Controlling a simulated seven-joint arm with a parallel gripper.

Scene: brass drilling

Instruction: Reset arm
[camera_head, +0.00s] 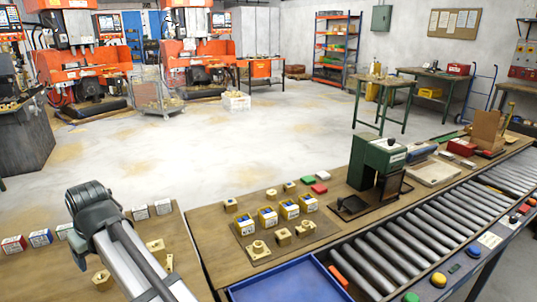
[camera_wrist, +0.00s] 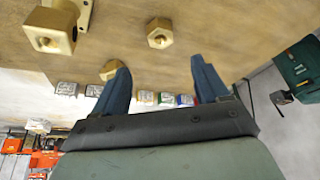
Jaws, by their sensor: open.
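My gripper (camera_wrist: 161,82) shows in the wrist view with its two blue-grey fingers spread apart and nothing between them. It hangs over the wooden bench top (camera_wrist: 225,22). Brass fittings lie beyond the fingers: a large one (camera_wrist: 50,32) at the upper left, a hex one (camera_wrist: 160,32) at the top middle, and another (camera_wrist: 111,69) partly behind the left finger. In the head view my arm rises at the lower left over the bench; I cannot make out the fingers there.
Small labelled boxes (camera_head: 40,238) line the left bench. The right bench holds several blue-and-yellow bins (camera_head: 268,216), brass fittings (camera_head: 258,249), a green press (camera_head: 378,165), a blue tray (camera_head: 285,284) and a roller conveyor (camera_head: 410,240). Open floor (camera_head: 200,140) lies behind.

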